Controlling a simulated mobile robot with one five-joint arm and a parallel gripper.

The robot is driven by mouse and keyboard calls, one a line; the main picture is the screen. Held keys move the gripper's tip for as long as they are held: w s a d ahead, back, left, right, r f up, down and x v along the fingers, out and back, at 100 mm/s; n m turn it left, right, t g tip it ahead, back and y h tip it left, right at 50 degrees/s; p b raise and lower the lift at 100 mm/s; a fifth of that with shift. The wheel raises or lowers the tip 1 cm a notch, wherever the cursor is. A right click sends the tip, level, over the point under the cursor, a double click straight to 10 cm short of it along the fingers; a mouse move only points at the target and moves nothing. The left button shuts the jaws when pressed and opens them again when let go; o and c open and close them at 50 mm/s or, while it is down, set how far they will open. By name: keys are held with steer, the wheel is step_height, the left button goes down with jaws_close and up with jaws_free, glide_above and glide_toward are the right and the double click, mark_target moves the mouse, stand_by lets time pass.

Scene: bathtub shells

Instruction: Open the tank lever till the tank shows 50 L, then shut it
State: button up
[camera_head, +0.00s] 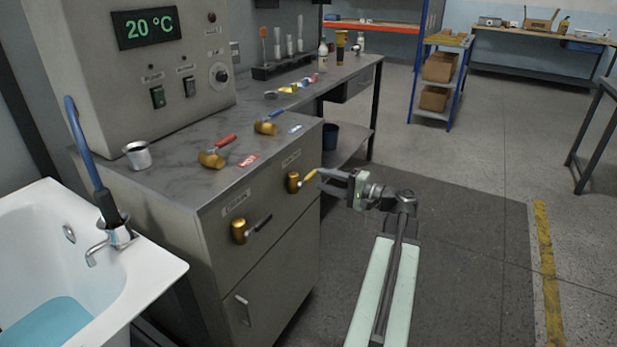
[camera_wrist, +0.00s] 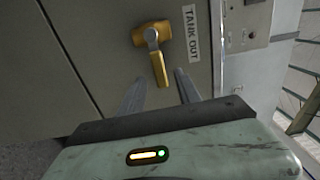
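The brass valve with a yellow lever (camera_head: 306,179) is on the front of the grey cabinet. In the wrist view, the lever (camera_wrist: 158,66) hangs down, slightly slanted, beside a "TANK OUT" label (camera_wrist: 191,33). My gripper (camera_head: 322,180) is in front of it. In the wrist view, my gripper (camera_wrist: 160,82) is open, with one finger on each side of the lever's end and gaps showing. The display (camera_head: 147,27) reads 20 °C; I see no litre reading.
A second brass valve (camera_head: 240,231) with a dark lever is lower left on the cabinet. Red-handled (camera_head: 213,156) and blue-handled (camera_head: 266,126) valves are on the countertop. A white bathtub (camera_head: 150,267) holding blue water stands at left.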

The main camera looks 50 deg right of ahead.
mark_target(313, 177)
steer(key=x, duration=0.5)
steer(key=shift+w, duration=0.15)
jaws_close()
stand_by(1.2)
